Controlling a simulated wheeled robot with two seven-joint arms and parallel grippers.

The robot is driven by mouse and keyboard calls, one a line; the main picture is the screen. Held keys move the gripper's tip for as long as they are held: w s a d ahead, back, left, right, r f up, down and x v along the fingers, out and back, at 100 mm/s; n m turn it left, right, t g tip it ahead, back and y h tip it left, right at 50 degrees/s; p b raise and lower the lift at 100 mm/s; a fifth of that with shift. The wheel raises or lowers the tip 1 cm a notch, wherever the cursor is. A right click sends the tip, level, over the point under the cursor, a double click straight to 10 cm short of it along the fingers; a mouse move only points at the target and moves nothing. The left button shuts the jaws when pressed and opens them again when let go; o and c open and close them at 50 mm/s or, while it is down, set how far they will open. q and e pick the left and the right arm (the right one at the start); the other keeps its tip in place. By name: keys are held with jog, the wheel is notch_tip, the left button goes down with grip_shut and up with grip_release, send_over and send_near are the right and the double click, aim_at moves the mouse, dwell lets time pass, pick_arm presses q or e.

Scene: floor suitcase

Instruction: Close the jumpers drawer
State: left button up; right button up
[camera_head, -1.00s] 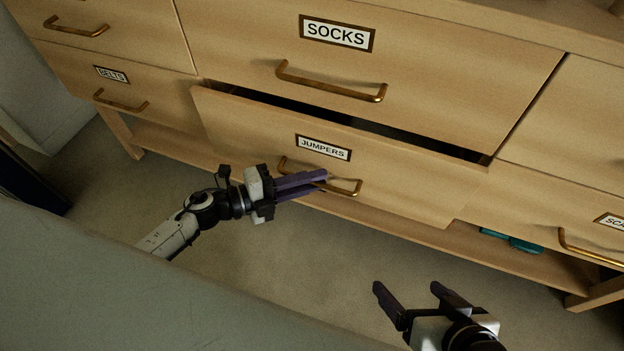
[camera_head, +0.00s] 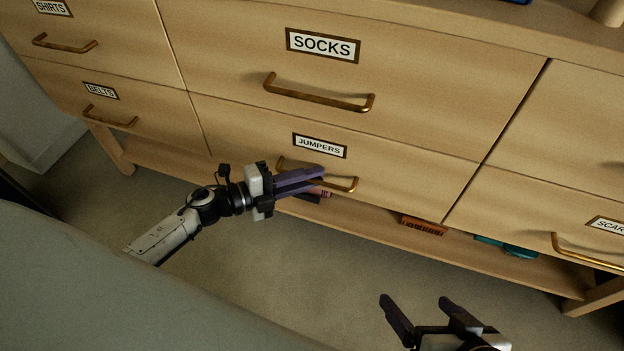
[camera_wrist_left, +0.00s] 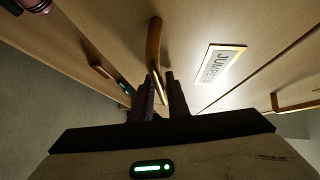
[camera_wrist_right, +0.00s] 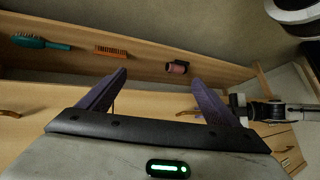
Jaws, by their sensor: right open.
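The jumpers drawer (camera_head: 400,178), with its JUMPERS label (camera_head: 320,146), is in the middle lower row of the wooden dresser. Its front looks flush with the drawers around it, with no dark gap along its top edge. Its brass handle (camera_head: 345,184) is partly hidden behind my left gripper (camera_head: 322,180). In the left wrist view, the fingers of my left gripper (camera_wrist_left: 162,85) are close together around the handle (camera_wrist_left: 153,45). My right gripper (camera_head: 420,302) is open and empty above the carpet, apart from the dresser.
Below the drawers, an open shelf (camera_head: 375,228) holds an orange brush (camera_head: 424,225), a teal brush (camera_head: 505,246) and a dark pink item (camera_wrist_right: 177,67). The socks drawer (camera_head: 400,75) above is shut. The carpet in front is clear.

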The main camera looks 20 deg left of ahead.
pick_arm(q)
jog(key=shift+r, duration=0.25)
jog(key=shift+s+a, duration=0.15)
jog(key=shift+a, duration=0.05)
jog(key=p+v, duration=0.2)
jog(key=v, duration=0.7)
jog(key=shift+s+a, duration=0.2)
jog(key=shift+s, duration=0.15)
pick_arm(e)
jog(key=shift+s+d+r+m+t, duration=0.25)
jog(key=shift+d+m+t, duration=0.05)
jog(key=shift+d, duration=0.3)
pick_arm(q)
jog(key=shift+f, duration=0.1)
